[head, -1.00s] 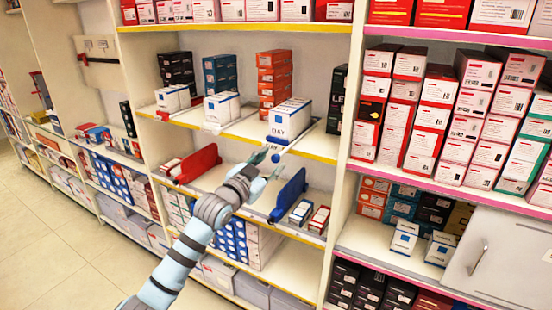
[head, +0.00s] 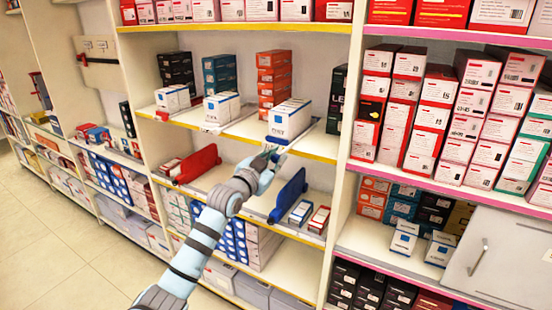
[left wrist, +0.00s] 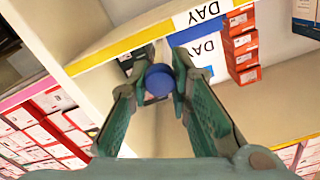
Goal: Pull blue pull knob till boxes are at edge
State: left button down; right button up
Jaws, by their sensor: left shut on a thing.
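The blue pull knob (left wrist: 159,80) sits between the green fingers of my left gripper (left wrist: 152,62) in the left wrist view. My left gripper is shut on the knob; in the head view the gripper (head: 266,157) is just below the yellow shelf edge and hides most of it. White boxes with DAY lettering (head: 289,119) stand in a row on the shelf above the gripper, their front near the yellow edge. Their DAY print (left wrist: 203,48) also shows in the left wrist view. My right gripper is in neither view.
The yellow shelf edge (head: 315,157) runs beside the gripper. On the shelf below stand a blue divider (head: 287,196) and a red divider (head: 198,163). Other white boxes (head: 221,107) stand to the left. The floor (head: 70,245) at lower left is clear.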

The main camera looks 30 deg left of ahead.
pick_arm(q)
jog(key=shift+s+p, duration=0.35)
jog(key=shift+p, duration=0.35)
jog(key=shift+s+r, duration=0.1)
jog(key=shift+s, duration=0.35)
jog(key=c, duration=1.4)
grip_release()
jog(key=shift+w, duration=0.35)
jog(key=shift+c, duration=0.2)
jog(key=shift+s, duration=0.15)
jog(key=s, duration=1.2)
jog(key=shift+d, duration=0.15)
jog(key=shift+w, duration=0.1)
